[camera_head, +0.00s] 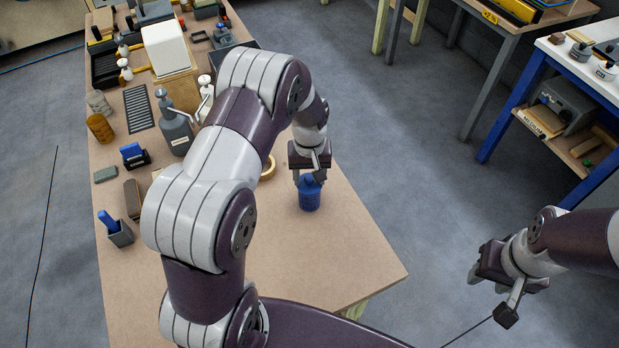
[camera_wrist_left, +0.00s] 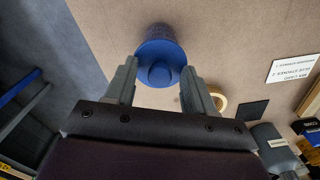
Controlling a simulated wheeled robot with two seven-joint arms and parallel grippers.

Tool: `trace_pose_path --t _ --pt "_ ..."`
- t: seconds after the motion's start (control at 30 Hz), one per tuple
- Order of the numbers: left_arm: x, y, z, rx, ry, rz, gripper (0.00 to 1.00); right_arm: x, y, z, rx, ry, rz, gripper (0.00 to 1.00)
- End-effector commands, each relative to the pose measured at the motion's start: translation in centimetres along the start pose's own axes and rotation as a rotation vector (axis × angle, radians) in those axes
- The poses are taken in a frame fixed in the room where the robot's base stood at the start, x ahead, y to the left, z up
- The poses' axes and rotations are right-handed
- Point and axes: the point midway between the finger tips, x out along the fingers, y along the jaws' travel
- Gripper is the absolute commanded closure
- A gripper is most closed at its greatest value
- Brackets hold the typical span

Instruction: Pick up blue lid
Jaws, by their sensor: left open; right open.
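The blue lid (camera_head: 309,182) sits on top of a blue cylindrical container (camera_head: 309,201) that stands on the wooden table near its right edge. In the left wrist view the lid (camera_wrist_left: 159,73) shows as a round blue top with a raised knob, the container behind it. My left gripper (camera_head: 310,174) is at the lid from above. In the left wrist view its open fingers (camera_wrist_left: 160,85) are on either side of the lid, with no clear contact visible. My right gripper (camera_head: 495,290) is open and empty, over the floor right of the table.
A tan tape ring (camera_head: 268,168) lies just left of the container. Spray bottles (camera_head: 176,130), a blue-handled tool in a grey holder (camera_head: 117,232), a vent grille (camera_head: 138,108) and trays crowd the table's left and back. The table's front right (camera_head: 350,250) is clear.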

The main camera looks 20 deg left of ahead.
Motion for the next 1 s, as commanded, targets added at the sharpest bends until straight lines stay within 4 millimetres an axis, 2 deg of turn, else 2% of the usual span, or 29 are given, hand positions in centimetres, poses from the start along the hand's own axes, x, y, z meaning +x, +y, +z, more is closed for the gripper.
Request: trace_pose_path --t 0.17,0.3,0.33,0.77,0.87,1.0 --pt "0.1 0.0 0.0 0.0 0.001 0.0 0.46 0.1 0.0 0.0 0.0 0.0 0.0 0.57" --pt "0.1 0.0 0.0 0.0 0.001 0.0 0.92 0.1 0.0 0.0 0.0 0.0 0.0 0.57" --pt "0.1 0.0 0.0 0.0 0.001 0.0 1.0 0.1 0.0 0.0 0.0 0.0 0.0 0.57" --pt "-0.2 0.0 -0.1 0.0 0.002 0.001 1.0 0.2 0.0 0.0 0.0 0.0 0.0 0.57" --pt "-1.0 0.0 -0.1 0.0 0.002 0.001 1.0 0.7 0.0 0.1 0.0 0.0 0.0 0.57" --pt "-3.2 0.1 -0.1 0.0 0.006 0.002 1.0 1.6 0.0 0.2 0.0 0.0 0.0 0.57"
